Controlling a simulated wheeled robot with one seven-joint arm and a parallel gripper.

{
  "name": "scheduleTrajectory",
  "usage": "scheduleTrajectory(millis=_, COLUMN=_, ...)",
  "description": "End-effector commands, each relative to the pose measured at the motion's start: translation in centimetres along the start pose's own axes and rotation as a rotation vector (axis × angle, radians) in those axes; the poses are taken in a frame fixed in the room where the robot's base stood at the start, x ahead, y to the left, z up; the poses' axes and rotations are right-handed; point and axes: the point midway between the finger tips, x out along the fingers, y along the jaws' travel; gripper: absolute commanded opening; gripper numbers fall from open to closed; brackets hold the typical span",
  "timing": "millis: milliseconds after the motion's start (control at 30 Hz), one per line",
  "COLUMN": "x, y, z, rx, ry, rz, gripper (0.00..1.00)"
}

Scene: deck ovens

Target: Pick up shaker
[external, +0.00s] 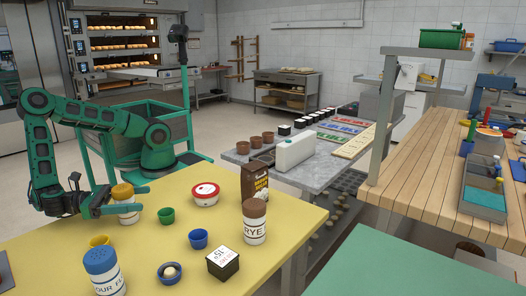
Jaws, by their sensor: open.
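A white shaker with a tan-orange lid (122,192) stands upright on the yellow table in the external view. My gripper (124,203) is low over the table at the left, with its open fingers at this shaker, one finger in front of it. I cannot tell whether they touch it. A second shaker, marked RYE, with a brown lid (254,222), stands to the right. A third shaker with a blue lid (103,275) stands at the front left. Its label is partly turned away.
Near my gripper on the yellow table (310,222) are a green cup (166,215), a yellow cup (100,241), blue cups (198,239), a red-and-white round tub (205,194), a brown bag (254,183) and a black-and-white box (223,263). A grey table adjoins behind.

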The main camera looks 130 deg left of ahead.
Motion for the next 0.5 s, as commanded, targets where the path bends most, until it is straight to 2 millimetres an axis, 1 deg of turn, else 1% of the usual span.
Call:
scheduleTrajectory(millis=100, x=0.53, y=0.03, z=0.01, rx=0.000, ry=0.000, rz=0.000, gripper=0.70)
scheduleTrajectory(millis=300, x=0.54, y=0.02, z=0.01, rx=0.000, ry=0.000, rz=-0.001, gripper=0.70)
scheduleTrajectory(millis=367, x=0.54, y=0.02, z=0.01, rx=0.000, ry=0.000, rz=-0.001, gripper=0.55)
scheduleTrajectory(millis=400, x=0.53, y=0.02, z=0.01, rx=0.000, ry=0.000, rz=-0.001, gripper=0.46)
scheduleTrajectory(millis=467, x=0.53, y=0.01, z=0.01, rx=0.000, ry=0.000, rz=-0.001, gripper=0.31)
scheduleTrajectory(millis=500, x=0.52, y=0.01, z=0.00, rx=0.000, ry=0.000, rz=-0.001, gripper=0.22)
